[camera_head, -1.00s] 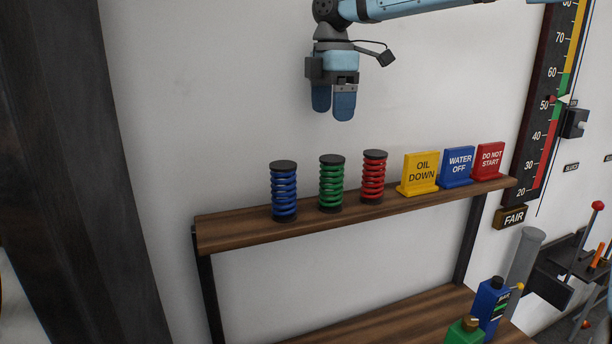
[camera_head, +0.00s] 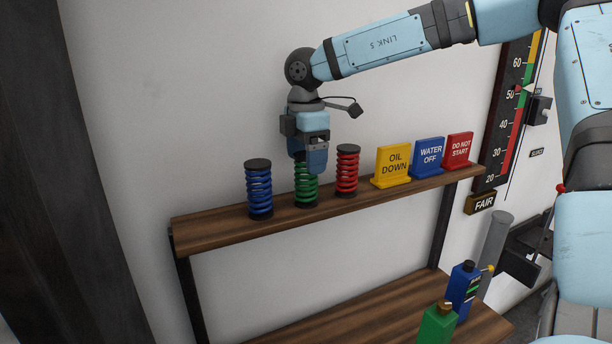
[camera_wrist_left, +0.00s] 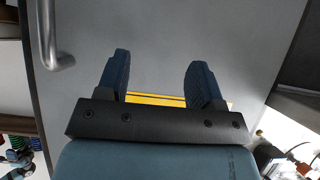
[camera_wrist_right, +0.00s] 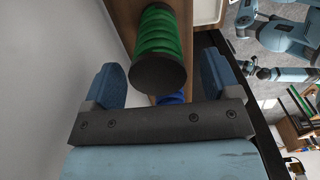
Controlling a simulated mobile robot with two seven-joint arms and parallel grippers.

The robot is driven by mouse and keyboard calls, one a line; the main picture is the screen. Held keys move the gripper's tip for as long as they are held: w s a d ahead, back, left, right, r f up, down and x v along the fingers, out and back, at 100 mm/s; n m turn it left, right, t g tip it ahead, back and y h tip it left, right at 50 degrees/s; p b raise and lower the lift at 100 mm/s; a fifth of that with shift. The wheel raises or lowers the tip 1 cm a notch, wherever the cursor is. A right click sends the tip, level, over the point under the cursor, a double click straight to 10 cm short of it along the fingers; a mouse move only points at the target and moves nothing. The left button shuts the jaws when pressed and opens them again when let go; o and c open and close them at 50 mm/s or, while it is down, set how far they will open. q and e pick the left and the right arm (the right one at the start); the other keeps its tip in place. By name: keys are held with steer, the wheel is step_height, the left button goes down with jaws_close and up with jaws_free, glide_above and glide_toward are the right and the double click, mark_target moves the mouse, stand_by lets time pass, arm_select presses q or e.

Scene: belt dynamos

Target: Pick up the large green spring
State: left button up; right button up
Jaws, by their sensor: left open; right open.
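The large green spring (camera_head: 306,192) stands upright on the upper wooden shelf, between a blue spring (camera_head: 259,189) and a red spring (camera_head: 347,171). My right gripper (camera_head: 312,168) points down at it and hides its top in the head view. In the right wrist view the green spring (camera_wrist_right: 160,35) with its dark end cap lies between the two open blue fingers of the right gripper (camera_wrist_right: 163,80). I cannot tell whether a finger touches it. My left gripper (camera_wrist_left: 157,85) is open and empty in the left wrist view, and is not seen in the head view.
The upper shelf (camera_head: 215,229) also holds a yellow sign (camera_head: 394,166), a blue sign (camera_head: 428,157) and a red sign (camera_head: 459,150). A blue bottle (camera_head: 462,290) and a green bottle (camera_head: 437,324) stand on the lower shelf. A white wall is close behind.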

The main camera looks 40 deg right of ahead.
steer(key=f, duration=0.2)
steer(key=shift+w+d+f, duration=0.1)
steer(key=shift+d+f, duration=0.1)
steer(key=shift+f, duration=0.1)
steer(key=shift+a+r, duration=0.1)
steer(key=shift+a, duration=0.05)
steer(key=c, duration=1.2)
